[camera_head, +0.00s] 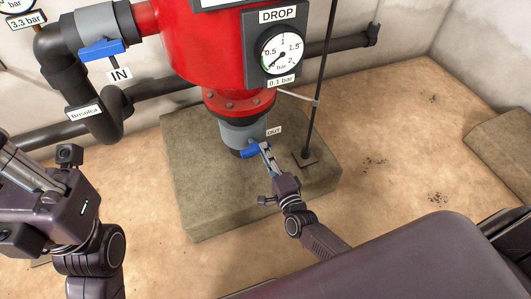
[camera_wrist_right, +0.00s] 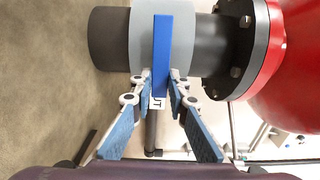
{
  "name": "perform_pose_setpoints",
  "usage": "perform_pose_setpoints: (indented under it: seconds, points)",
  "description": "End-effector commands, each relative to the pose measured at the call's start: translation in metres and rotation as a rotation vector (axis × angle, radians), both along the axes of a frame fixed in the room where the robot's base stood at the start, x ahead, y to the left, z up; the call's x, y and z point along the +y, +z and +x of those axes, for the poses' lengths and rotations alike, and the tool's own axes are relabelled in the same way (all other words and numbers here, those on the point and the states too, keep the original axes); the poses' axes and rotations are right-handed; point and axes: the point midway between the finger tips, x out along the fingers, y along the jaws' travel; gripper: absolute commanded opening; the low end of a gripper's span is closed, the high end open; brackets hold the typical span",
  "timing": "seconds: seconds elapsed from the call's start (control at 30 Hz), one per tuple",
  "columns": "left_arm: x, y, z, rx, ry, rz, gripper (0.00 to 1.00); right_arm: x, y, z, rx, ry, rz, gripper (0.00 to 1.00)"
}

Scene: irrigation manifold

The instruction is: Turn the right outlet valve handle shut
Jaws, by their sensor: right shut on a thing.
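The outlet valve is a grey body (camera_head: 238,133) under the red tank, with a label that reads OUT (camera_head: 274,131). Its blue handle (camera_head: 250,151) lies across the front of the valve. In the right wrist view, the blue handle (camera_wrist_right: 161,40) stands crosswise to the dark pipe. My right gripper (camera_head: 265,150) is shut on one end of the handle, with a fingertip on each side in the right wrist view (camera_wrist_right: 160,82). The fingers hide part of that end. My left gripper (camera_head: 28,178) is at the left edge, away from the valve, and its fingertips do not show clearly.
The red tank (camera_head: 205,45) carries a DROP gauge (camera_head: 282,50). An inlet valve with a blue handle (camera_head: 101,49) is at upper left. A concrete block (camera_head: 190,185) lies below the outlet. A thin dark post (camera_head: 319,90) stands right of the gripper. Open floor lies further right.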

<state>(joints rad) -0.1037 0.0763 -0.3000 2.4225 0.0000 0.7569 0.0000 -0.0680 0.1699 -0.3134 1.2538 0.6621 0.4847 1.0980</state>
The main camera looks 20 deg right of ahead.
Motion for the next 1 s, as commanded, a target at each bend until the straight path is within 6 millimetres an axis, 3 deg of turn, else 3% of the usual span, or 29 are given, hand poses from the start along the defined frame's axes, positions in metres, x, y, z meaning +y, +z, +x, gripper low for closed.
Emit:
perform_pose_setpoints:
  seconds: [0.57, 0.6, 0.73, 1.0]
  points:
    - [-0.0001, 0.003, -0.0019, -0.015, 0.0, 0.001, 0.0, -0.0006, -0.0025, -0.0009, 0.005, -0.001, 0.033, 0.0]
    - [0.0, 0.003, -0.002, -0.015, 0.0, 0.001, 0.0, -0.0006, -0.0025, -0.001, 0.005, -0.001, 0.033, 0.18]
    - [0.0, 0.0029, -0.0021, -0.015, 0.0, 0.0, 0.0, -0.0005, -0.0021, -0.0008, 0.004, -0.001, 0.032, 0.33]
    - [0.001, 0.0005, -0.0018, -0.005, 0.001, -0.003, 0.0, -0.0003, -0.0014, -0.0009, 0.002, 0.0, 0.031, 0.33]
